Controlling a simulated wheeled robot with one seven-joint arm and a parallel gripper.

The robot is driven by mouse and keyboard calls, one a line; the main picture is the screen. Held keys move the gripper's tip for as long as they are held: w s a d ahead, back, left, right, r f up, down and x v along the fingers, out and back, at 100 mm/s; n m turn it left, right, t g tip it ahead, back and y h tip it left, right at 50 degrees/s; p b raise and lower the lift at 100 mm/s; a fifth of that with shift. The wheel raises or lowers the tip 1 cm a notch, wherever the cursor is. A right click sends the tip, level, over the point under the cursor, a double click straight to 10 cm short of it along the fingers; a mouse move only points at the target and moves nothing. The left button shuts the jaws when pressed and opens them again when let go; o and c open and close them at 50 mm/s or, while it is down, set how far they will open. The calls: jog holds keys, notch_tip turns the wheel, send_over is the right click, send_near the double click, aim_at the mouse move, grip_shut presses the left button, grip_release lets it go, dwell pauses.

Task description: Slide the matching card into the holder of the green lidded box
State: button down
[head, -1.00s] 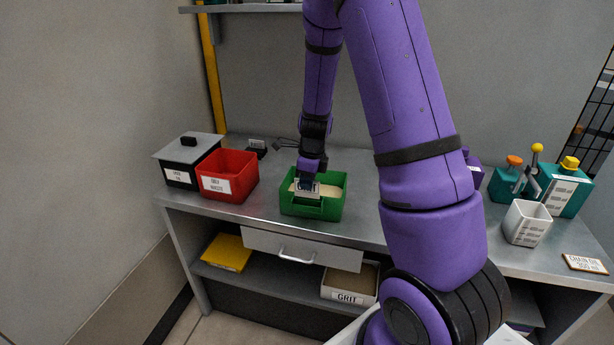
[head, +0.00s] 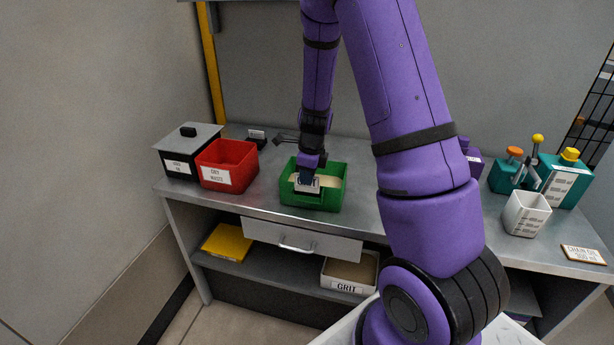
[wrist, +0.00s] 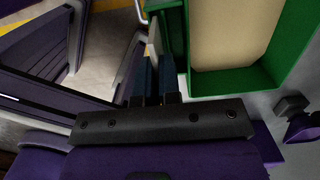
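The green box (head: 322,206) stands on the bench in the head view, with its top open and a beige surface inside. I see no lid on it. My gripper (head: 306,186) points down at its front wall, left of the middle. In the wrist view my gripper's blue fingers (wrist: 155,82) are close together around a pale card (wrist: 153,36), seen nearly edge-on. The card is beside the box's green outer wall (wrist: 174,38). I cannot tell whether the card is inside the holder, and its print is not readable.
A red labelled bin (head: 226,178) and a black box with a grey lid (head: 188,139) stand to the left. A white cup (head: 525,215) and teal containers (head: 562,186) stand to the right. A drawer (head: 300,241) and a GRIT bin (head: 349,288) are below.

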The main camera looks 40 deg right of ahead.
jog(key=shift+f, duration=1.35)
dwell(0.3)
jog(key=c, duration=1.2)
grip_release()
jog(key=shift+c, duration=0.2)
jog(key=shift+r, duration=0.15)
jog(key=r, duration=0.7)
jog(key=s+r, duration=0.1)
jog(key=r, duration=0.2)
jog(key=shift+d+r, duration=0.25)
jog(key=shift+d, duration=0.15)
